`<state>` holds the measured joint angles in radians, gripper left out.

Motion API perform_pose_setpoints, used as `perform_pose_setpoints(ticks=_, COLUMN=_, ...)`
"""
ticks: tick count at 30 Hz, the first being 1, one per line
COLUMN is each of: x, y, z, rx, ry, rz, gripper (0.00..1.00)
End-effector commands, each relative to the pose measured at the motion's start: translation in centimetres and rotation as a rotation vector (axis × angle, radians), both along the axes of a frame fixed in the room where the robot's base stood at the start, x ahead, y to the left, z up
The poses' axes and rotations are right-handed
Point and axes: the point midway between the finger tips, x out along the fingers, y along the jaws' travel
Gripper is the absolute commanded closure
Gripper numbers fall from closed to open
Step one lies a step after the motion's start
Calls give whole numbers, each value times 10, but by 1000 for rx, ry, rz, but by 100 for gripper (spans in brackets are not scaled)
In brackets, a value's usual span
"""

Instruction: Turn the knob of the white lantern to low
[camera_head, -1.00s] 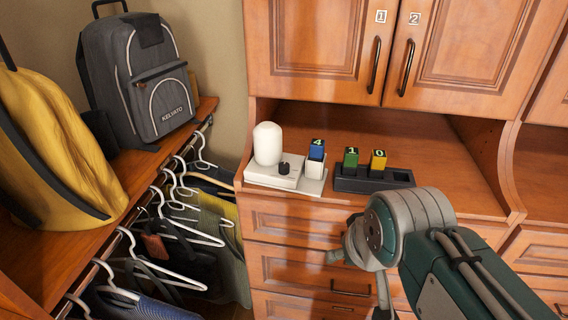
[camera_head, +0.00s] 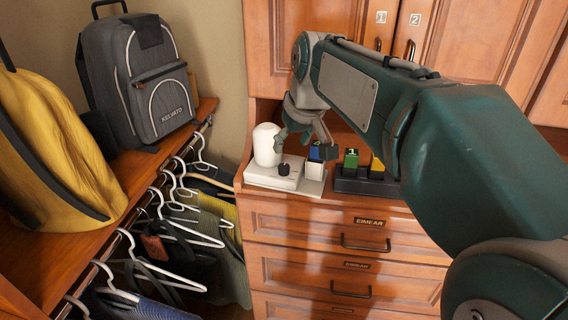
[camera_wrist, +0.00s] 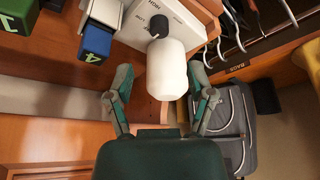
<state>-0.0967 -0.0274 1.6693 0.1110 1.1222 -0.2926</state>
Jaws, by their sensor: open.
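The white lantern (camera_head: 267,146) stands upright on its flat white base (camera_head: 262,179) on the dresser top. Its black knob (camera_head: 284,169) sits on the base, right of the white cylinder. In the wrist view the knob (camera_wrist: 157,25) is beside the printed word HIGH; its exact setting is hard to tell. My gripper (camera_head: 305,144) is open and empty, above the base and knob. In the wrist view my gripper's fingers (camera_wrist: 159,68) are spread, with the white lantern cylinder (camera_wrist: 166,72) showing between them and the knob farther up. Contact cannot be told.
A blue-and-white block marked 4 (camera_head: 315,153) stands close right of the knob; it also shows in the wrist view (camera_wrist: 97,42). Green (camera_head: 351,159) and yellow (camera_head: 377,168) blocks stand in a black holder (camera_head: 350,184). Cabinet doors (camera_head: 272,45) hang above.

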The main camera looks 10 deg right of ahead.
Motion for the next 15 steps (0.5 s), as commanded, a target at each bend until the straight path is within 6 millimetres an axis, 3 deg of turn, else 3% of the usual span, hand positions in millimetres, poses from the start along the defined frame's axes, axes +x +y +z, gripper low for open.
perform_pose_setpoints(ticks=9, x=20, y=8, z=-56, rx=0, ry=4, rz=-1, gripper=31)
perform_pose_setpoints(ticks=15, x=28, y=11, z=-75, rx=0, ry=1, rz=-1, gripper=31)
